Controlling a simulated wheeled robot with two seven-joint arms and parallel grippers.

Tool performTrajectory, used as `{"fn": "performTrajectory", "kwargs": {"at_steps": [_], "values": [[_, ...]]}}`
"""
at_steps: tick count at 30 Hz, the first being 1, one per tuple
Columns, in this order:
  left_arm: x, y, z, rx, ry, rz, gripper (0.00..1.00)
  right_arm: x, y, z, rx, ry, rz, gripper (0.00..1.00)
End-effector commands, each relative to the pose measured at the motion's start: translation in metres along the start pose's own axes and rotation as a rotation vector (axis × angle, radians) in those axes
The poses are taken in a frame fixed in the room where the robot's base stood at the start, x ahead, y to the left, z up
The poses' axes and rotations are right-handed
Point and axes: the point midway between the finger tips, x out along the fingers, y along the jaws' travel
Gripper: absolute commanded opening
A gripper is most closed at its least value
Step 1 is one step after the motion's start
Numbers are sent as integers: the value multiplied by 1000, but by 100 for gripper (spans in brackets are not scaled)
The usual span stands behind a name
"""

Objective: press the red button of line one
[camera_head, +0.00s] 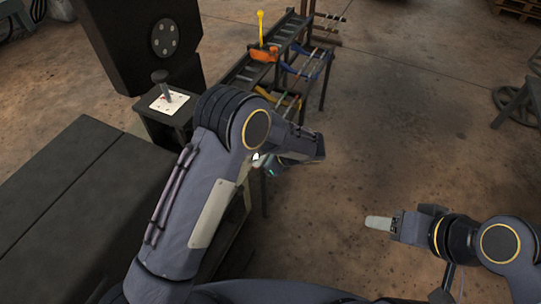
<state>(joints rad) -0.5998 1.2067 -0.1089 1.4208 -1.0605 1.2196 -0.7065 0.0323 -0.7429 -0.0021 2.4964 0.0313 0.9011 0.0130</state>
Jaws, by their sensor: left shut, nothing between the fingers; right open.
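A small white panel (169,102) with tiny red marks sits on a dark pedestal at the upper left. A dark round-topped stem (160,78) stands up from it. I cannot make out which mark, if any, is the red button of line one. My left arm crosses the middle, its elbow to the right of the panel. My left gripper (254,161) is mostly hidden behind that arm; only a pale bit shows, and it is shut and empty, apart from the panel. My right gripper (379,223) is open and empty over the floor at the right.
A tall dark machine (110,30) with a round plate stands behind the pedestal. A dark flat-topped box (70,190) fills the left. A rack (236,74) with orange, blue and yellow parts stands behind my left arm. The middle-right floor is open; a wheel-like object (518,103) lies at the far right.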

Motion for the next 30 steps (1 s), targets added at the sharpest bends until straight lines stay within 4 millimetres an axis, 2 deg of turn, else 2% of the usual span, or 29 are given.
{"fn": "performTrajectory", "kwargs": {"at_steps": [2, 4, 9, 23, 30], "values": [[16, 1, 1, 2, 0, 5, 0, -4, -2, -2, 0, 0, 0, 56], [22, 1, 12, -1, 0, 3, 0, -10, -4, -5, 0, 0, 0, 56], [37, 1, 24, 0, 0, 1, 0, -14, -7, -7, 0, 0, 0, 56], [43, 0, 28, 0, 0, 0, 0, -15, -7, -8, 0, 0, 0, 56], [59, 0, 42, -2, -2, 0, 0, -3, -1, -1, 0, 0, 0, 56]]}}
